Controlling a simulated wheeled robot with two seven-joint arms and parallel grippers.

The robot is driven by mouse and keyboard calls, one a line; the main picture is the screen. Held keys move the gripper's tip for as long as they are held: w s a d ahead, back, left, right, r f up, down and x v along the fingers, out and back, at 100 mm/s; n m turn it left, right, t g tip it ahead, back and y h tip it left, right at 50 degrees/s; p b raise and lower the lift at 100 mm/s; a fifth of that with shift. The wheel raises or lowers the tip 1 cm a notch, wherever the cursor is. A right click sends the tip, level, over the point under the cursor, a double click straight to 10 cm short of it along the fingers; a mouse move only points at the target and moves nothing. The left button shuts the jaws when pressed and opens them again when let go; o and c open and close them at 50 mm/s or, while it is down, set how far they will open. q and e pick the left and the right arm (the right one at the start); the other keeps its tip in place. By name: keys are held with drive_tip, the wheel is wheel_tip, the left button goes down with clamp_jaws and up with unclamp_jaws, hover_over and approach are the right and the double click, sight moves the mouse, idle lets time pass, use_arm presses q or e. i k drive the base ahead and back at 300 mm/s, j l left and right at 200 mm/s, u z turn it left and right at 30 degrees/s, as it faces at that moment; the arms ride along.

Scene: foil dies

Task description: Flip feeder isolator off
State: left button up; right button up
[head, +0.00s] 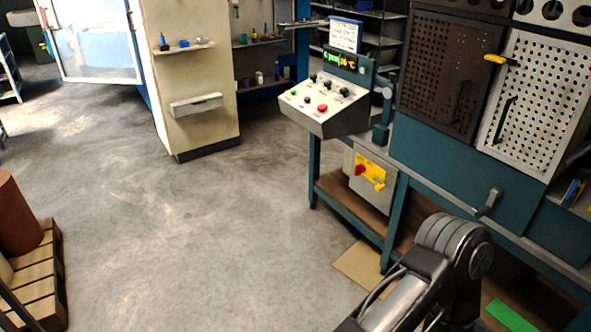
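A grey box with a yellow plate and a red rotary knob, which looks like the isolator (371,178), is mounted low on the machine under the sloped control panel. The knob's exact position is too small to read. My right arm comes in at the bottom right and shows only a dark rounded joint and links, in front of the machine's lower frame. Neither gripper shows in the head view.
The sloped control panel (325,104) has several buttons, with a lit green display (340,61) above it. Perforated doors (535,105) fill the right. Open grey floor (200,240) lies left of the machine. A wooden pallet (45,275) with a brown cylinder (17,215) stands at the left edge.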

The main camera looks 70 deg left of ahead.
sight(360, 169)
drive_tip(key=u, duration=1.95)
drive_tip(key=i+j+u, duration=0.1)
drive_tip(key=i+u, duration=0.2)
drive_tip(key=i, duration=0.4)
drive_tip(key=i+u, duration=0.3)
drive_tip(key=i, duration=0.35)
drive_tip(key=i+l+u, duration=0.3)
drive_tip(key=i, duration=0.35)
drive_tip(key=i+j, duration=0.05)
drive_tip(key=j, duration=0.05)
